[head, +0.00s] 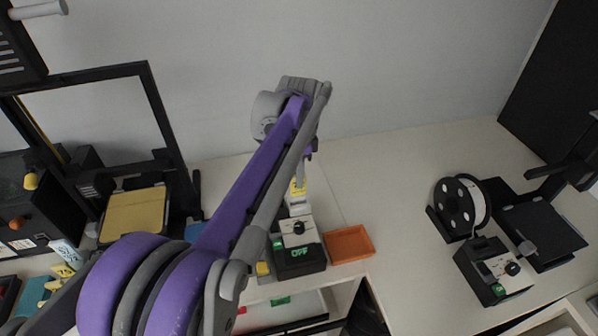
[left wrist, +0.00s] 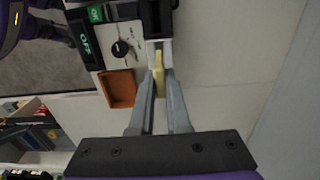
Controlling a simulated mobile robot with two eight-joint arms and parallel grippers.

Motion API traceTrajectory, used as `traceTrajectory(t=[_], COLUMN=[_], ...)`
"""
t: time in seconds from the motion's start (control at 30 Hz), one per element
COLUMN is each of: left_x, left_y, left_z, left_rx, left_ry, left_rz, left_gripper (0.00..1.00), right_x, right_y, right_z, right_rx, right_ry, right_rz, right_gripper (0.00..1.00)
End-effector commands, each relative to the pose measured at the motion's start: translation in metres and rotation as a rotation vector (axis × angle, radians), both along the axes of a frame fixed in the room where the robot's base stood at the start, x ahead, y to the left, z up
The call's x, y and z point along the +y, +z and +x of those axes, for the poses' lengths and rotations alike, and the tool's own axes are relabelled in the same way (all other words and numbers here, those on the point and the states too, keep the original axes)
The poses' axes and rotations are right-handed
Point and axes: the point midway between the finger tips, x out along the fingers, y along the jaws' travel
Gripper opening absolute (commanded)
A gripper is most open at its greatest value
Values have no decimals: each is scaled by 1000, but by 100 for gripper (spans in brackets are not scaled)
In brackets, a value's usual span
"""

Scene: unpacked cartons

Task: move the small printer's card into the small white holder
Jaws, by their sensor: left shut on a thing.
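My left gripper (left wrist: 160,82) is shut on a yellow card (left wrist: 159,66) in the left wrist view. In the head view the card (head: 298,187) shows below the end of my purple left arm. The small white holder (head: 297,206) appears right under the card, behind a black and white control box marked OFF (head: 299,248). In the left wrist view the far end of the card is at a white part, likely the holder (left wrist: 151,45). I cannot tell whether the card is inside it or only above it. My right gripper is not in view.
An orange tray (head: 348,244) sits beside the control box. A black printer with a white spool (head: 479,203) and a second control box (head: 493,271) stand at the right. A larger black frame printer (head: 158,110) stands at the left. The middle right of the table is clear.

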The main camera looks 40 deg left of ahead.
Motion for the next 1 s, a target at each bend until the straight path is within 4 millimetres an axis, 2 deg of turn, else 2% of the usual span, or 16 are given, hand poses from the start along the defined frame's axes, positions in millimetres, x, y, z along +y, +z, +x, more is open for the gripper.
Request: traceTrajectory(t=[0.03,0.13,0.4,1.0], left_x=[0,0,0,0], left_y=[-10,-19,-15,-33], left_z=[-1,-1,0,0], left_rx=[3,2,-1,0], left_ry=[0,0,0,0], left_rz=[0,0,1,0], left_gripper=[0,0,0,0], right_x=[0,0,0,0], right_y=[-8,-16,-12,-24], right_z=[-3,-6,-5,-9], right_rx=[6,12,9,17], right_ry=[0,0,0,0], right_rz=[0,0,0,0], right_gripper=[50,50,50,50])
